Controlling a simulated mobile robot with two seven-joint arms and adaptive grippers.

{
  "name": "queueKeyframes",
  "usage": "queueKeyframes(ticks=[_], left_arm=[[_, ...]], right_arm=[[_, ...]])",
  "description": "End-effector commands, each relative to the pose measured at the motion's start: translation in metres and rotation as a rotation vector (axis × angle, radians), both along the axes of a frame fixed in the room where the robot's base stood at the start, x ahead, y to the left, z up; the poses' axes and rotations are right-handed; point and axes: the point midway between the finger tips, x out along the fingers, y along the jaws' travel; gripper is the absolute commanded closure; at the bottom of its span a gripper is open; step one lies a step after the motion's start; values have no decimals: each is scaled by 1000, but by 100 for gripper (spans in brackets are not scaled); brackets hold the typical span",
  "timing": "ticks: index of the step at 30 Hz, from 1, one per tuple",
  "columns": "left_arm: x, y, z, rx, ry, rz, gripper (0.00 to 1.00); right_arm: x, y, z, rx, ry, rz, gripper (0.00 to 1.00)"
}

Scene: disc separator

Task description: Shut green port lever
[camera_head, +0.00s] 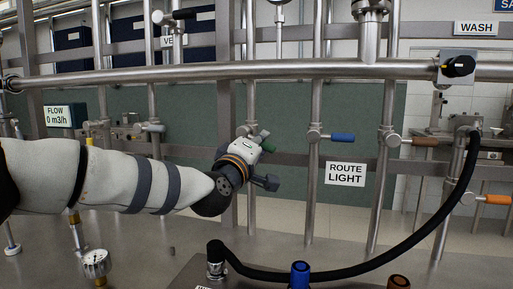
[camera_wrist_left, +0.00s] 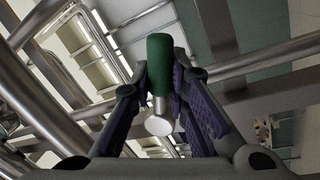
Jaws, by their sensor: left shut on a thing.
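The green port lever (camera_head: 265,135) shows in the head view just past the end of my left arm, on a vertical pipe. My left gripper (camera_wrist_left: 162,76) has its two purple-padded fingers on either side of the lever's green handle (camera_wrist_left: 159,47) in the left wrist view and is shut on it. The lever's silver stem and round silver end point toward the wrist camera. In the head view my wrist hides part of the lever and its valve. My right gripper is not in view.
A blue lever (camera_head: 342,137) sits on the pipe to the right, with orange levers (camera_head: 497,199) beyond. A "ROUTE LIGHT" sign (camera_head: 345,174) hangs below the blue lever. A black hose (camera_head: 395,257) loops across the front right. A horizontal pipe (camera_head: 300,69) crosses above.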

Motion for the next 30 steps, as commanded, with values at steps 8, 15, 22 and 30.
queueKeyframes(ticks=[8,15,22,30], left_arm=[[-1,-4,9,-219,74,-2,100],[-2,-5,16,-351,115,-2,100],[-2,-5,19,-421,139,-2,100],[-2,-5,21,-447,147,-2,100]], right_arm=[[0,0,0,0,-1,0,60],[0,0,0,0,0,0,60],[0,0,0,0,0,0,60],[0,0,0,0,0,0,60]])
